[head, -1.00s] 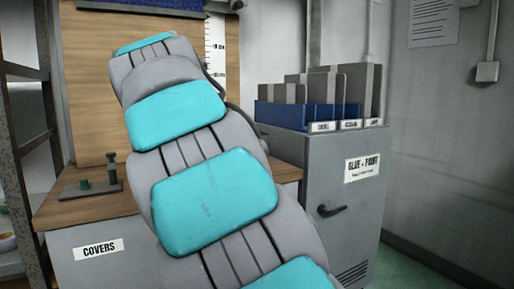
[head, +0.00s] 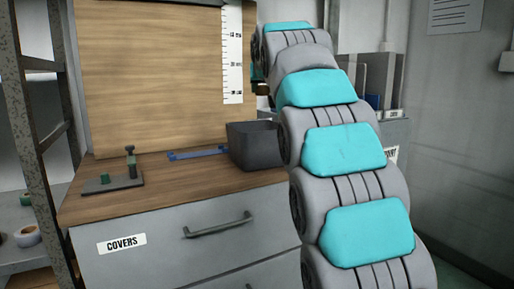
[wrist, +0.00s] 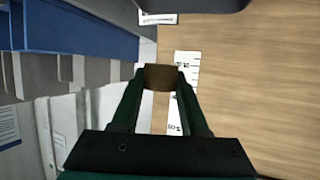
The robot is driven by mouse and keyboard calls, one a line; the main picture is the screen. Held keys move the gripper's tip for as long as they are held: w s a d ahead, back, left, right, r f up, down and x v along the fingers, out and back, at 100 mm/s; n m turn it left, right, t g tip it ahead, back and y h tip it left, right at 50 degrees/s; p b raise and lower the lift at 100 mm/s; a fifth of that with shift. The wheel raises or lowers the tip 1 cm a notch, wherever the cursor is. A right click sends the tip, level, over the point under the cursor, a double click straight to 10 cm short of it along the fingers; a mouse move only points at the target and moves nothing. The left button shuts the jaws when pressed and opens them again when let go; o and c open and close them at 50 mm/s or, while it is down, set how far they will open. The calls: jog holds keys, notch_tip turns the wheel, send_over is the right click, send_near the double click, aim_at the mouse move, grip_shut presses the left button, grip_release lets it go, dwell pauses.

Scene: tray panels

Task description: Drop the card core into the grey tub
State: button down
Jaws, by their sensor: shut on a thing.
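The card core (wrist: 158,77) is a short brown tube between the fingertips of my gripper (wrist: 160,80) in the wrist view. My gripper is shut on it. In the head view my own arm covers most of the gripper; a small brown and dark bit shows at the arm's left edge, in front of the board. The grey tub (head: 257,146) is dark and open-topped, standing on the wooden worktop just left of my arm in the head view. The core is held up in the air, apart from the tub. The tub's inside is largely hidden.
A blue flat piece (head: 197,154) lies left of the tub. A dark stand (head: 112,182) is farther left on the worktop (head: 200,178). A ruler (head: 232,50) hangs on the back board. Blue and grey files (head: 376,88) stand at the right, partly behind my arm.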

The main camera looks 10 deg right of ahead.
notch_tip(320, 180, down, 5)
jog(key=shift+f+b, duration=0.15)
jog(key=shift+b, duration=0.7)
jog(key=shift+c, duration=1.7)
grip_release()
